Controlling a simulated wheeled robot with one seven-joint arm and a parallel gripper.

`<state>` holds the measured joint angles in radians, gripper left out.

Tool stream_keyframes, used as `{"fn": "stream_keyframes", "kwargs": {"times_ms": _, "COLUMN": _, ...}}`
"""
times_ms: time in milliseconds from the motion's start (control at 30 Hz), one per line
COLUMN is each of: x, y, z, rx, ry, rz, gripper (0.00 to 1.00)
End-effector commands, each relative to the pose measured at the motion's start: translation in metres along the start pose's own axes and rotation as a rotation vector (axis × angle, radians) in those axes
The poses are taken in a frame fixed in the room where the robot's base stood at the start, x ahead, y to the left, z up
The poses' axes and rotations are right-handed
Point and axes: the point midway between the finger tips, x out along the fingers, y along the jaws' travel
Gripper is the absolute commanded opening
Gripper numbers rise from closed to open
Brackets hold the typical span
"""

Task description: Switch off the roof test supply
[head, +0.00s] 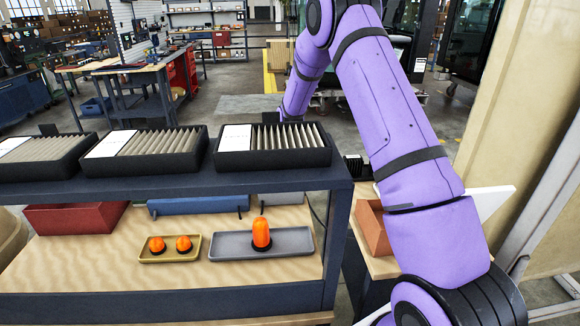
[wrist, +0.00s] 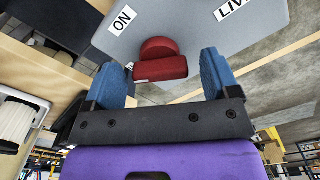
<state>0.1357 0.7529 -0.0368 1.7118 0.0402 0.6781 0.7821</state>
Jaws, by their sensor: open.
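In the wrist view a red rotary switch (wrist: 160,68) with a round base and a bar handle sits on a grey panel (wrist: 185,25). The bar lies nearly level across the picture, with a small white mark near its left end. A white "ON" label (wrist: 122,19) is up and left of it, and a partly cut-off "LIV" label (wrist: 235,8) is at the upper right. My gripper (wrist: 162,62) is open, with a blue finger on each side of the switch and gaps showing. In the head view my gripper and the switch are hidden behind the trolley.
The dark trolley (head: 330,178) carries black trays of filters on top, including one tray (head: 272,158) near my arm. Its lower shelf holds a grey tray (head: 283,250) and a yellow tray (head: 152,254) with orange beacons. A beige panel (head: 530,110) stands right of my arm.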

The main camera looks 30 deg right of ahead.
Motion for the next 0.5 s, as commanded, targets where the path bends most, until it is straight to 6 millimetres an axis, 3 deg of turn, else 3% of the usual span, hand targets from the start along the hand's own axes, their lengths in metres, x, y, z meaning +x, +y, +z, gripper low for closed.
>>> {"fn": "stream_keyframes", "kwargs": {"times_ms": 167, "x": -0.0002, "y": 0.0, "z": -0.0001, "rx": 0.0, "ry": 0.0, "rz": 0.0, "gripper": 0.81}}
{"fn": "stream_keyframes", "kwargs": {"times_ms": 400, "x": -0.0004, "y": 0.0, "z": -0.0001, "rx": 0.0, "ry": 0.0, "rz": 0.0, "gripper": 0.32}}
{"fn": "stream_keyframes", "kwargs": {"times_ms": 500, "x": -0.0005, "y": 0.0, "z": -0.0001, "rx": -0.001, "ry": 0.0, "rz": 0.0, "gripper": 0.32}}
